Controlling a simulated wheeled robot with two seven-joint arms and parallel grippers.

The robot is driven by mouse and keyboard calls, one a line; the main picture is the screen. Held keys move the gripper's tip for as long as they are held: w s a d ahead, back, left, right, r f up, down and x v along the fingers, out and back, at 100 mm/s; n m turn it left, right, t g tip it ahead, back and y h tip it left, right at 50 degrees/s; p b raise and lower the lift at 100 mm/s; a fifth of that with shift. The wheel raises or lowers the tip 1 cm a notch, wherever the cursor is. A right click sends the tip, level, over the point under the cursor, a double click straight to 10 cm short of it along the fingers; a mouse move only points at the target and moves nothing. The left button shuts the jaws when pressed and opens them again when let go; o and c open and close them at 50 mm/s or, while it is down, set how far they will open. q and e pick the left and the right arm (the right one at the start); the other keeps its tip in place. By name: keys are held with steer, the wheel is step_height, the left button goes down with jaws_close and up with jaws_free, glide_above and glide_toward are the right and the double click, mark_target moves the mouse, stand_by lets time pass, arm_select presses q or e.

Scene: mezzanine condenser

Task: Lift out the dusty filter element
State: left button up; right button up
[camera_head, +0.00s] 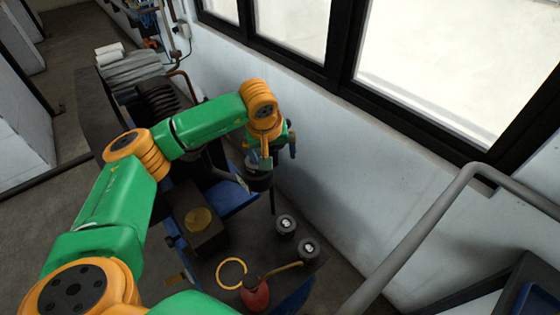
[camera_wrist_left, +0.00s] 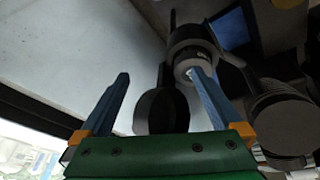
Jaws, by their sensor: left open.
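My left gripper (camera_head: 262,165) reaches over the equipment beside the wall, its jaws pointing down. In the left wrist view its two blue fingers (camera_wrist_left: 158,74) stand apart, with nothing gripped. A dark round housing (camera_head: 258,182) sits just below the gripper in the head view, partly covered by it. In the left wrist view a dark, cup-like part (camera_wrist_left: 160,111) shows between the fingers, and a grey cylinder with a pale centre (camera_wrist_left: 190,68) lies beyond. I cannot tell which part is the dusty filter element. My right gripper is not in view.
Two dark canisters with pale tops (camera_head: 286,224) (camera_head: 308,247) stand on the dark bench. A yellow ring (camera_head: 231,273) and a red oil can (camera_head: 256,296) lie nearer. A grey rail (camera_head: 420,235) crosses at right. The white wall (camera_head: 330,150) is close beside the gripper.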

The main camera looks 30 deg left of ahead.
arm_select(q)
steer(key=shift+y, duration=0.9)
steer(key=a, duration=0.3)
steer(key=a+r, duration=0.1)
steer(key=shift+s+a+r+p, duration=0.1)
steer(key=shift+s+a+p, duration=0.2)
steer(key=shift+a, duration=0.05)
steer(key=shift+s+a+f+p, duration=0.1)
steer(key=shift+a+f+p, duration=0.15)
steer(key=shift+f+p, duration=0.3)
steer(key=shift+a+f+p, duration=0.25)
steer(key=shift+f+p, duration=0.1)
steer(key=shift+f, duration=0.3)
steer(key=x, duration=0.3)
steer(key=shift+d+f, duration=0.2)
steer(key=shift+d, duration=0.05)
steer(key=shift+w+f, duration=0.3)
steer(key=shift+w, duration=0.05)
steer(key=shift+s+r, duration=0.1)
steer(key=shift+s, duration=0.05)
steer(key=c, duration=0.7)
jaws_close()
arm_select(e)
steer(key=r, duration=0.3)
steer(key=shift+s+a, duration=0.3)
